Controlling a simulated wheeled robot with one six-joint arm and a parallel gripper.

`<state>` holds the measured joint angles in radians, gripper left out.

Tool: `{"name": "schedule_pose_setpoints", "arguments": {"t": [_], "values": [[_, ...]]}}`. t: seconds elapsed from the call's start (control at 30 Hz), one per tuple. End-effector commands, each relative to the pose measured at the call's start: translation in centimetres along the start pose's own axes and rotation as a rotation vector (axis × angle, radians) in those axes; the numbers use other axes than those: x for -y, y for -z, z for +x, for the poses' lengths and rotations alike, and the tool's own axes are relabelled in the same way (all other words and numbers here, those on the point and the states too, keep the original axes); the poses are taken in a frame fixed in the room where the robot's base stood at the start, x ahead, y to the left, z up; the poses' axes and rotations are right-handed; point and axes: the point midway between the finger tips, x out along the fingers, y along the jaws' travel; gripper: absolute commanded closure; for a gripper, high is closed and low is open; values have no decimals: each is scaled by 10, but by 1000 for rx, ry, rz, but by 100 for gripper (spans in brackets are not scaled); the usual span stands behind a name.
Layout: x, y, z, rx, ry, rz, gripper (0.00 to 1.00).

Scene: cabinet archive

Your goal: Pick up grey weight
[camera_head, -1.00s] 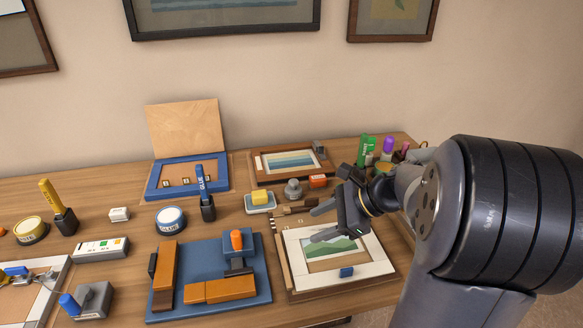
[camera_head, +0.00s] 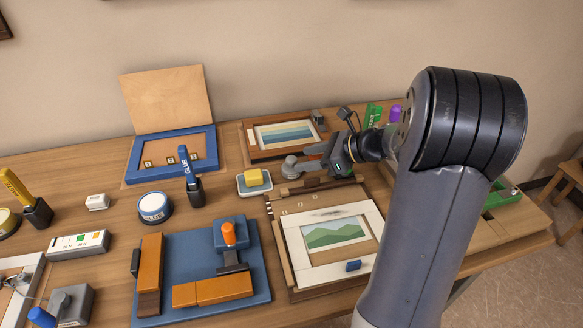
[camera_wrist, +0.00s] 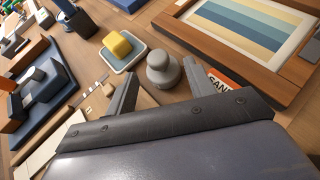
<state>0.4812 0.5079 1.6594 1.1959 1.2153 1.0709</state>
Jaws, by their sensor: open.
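The grey weight (camera_head: 289,165) is a small round metal piece with a knob on top, standing upright on the table. In the wrist view the weight (camera_wrist: 162,72) stands just beyond my fingertips, roughly centred between the two fingers. My gripper (camera_wrist: 161,80) is open and empty, its fingers apart on either side of the line to the weight. In the head view my gripper (camera_head: 298,163) is low over the table, reaching left toward the weight, and partly hides it. Contact with the weight cannot be made out.
A yellow sponge on a white dish (camera_head: 241,187) is left of the weight. A striped picture frame (camera_head: 262,151) lies behind it; an orange sanding block (camera_wrist: 220,84) is close to the right finger. A white-bordered landscape frame (camera_head: 293,250) lies in front. Wooden strips lie near my gripper.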

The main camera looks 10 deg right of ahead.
Motion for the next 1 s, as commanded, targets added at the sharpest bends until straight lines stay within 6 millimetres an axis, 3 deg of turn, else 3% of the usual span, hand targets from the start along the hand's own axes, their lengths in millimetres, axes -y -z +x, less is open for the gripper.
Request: {"name": "schedule_pose_setpoints", "arguments": {"t": [0.2, 0.53, 1.0], "values": [[-2, 2, 33, 0, -3, 0, 49], [-2, 2, 39, 0, -1, -1, 49], [-2, 2, 39, 0, -1, -1, 87]]}}
